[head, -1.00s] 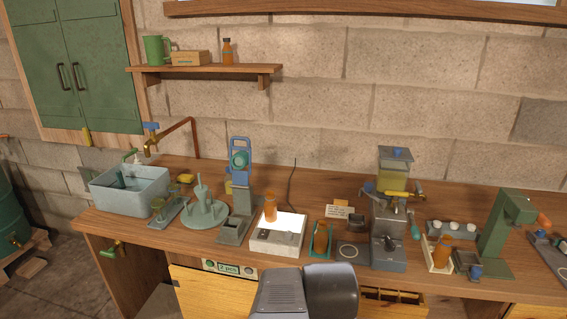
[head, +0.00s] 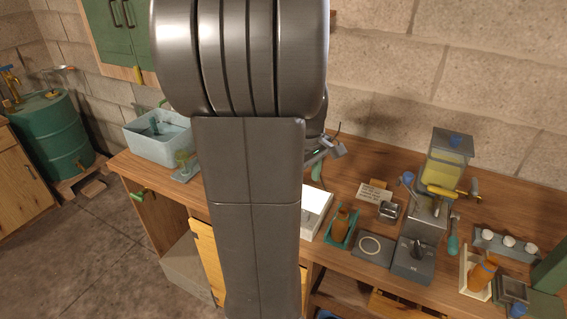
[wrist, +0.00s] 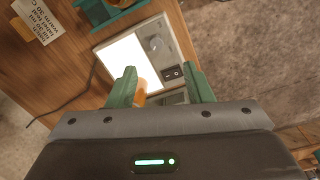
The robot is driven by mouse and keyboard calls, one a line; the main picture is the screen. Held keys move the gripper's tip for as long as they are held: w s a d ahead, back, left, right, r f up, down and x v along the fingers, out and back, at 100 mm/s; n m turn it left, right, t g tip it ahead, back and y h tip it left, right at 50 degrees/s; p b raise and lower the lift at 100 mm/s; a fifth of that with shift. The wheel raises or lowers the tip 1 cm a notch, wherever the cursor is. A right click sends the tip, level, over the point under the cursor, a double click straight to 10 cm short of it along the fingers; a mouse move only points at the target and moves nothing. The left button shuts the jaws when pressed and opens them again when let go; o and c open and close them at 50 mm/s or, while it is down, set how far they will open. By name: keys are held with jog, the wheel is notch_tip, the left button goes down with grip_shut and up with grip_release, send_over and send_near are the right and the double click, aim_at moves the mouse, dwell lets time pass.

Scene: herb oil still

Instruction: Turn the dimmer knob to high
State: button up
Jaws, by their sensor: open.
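The light box (wrist: 185,38) has a bright white panel and a pale control strip in the wrist view. A round grey dimmer knob (wrist: 156,44) sits on the strip beside a black rocker switch (wrist: 172,73). My gripper (wrist: 160,74) is open, with its green fingers apart and nothing held between them. The knob lies beyond the fingertips, apart from them. An orange bottle (wrist: 140,92) shows partly behind the left finger. In the head view my arm hides most of the light box (head: 317,212) and the knob; part of my gripper (head: 318,166) shows beside the arm.
An amber bottle on a teal tray (head: 330,232) stands right of the light box. A ring-marked dark pad (head: 372,246) and a press machine (head: 425,215) stand farther right.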

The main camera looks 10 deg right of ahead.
jog(key=shift+n, duration=0.3)
jog(key=f, duration=0.4)
jog(key=w+f, duration=0.1)
jog(key=f, duration=0.4)
jog(key=f+p, duration=0.1)
jog(key=f, duration=0.3)
jog(key=shift+w+d+f, duration=0.15)
jog(key=shift+w+f, duration=0.05)
jog(key=shift+w, duration=0.15)
jog(key=c, duration=1)
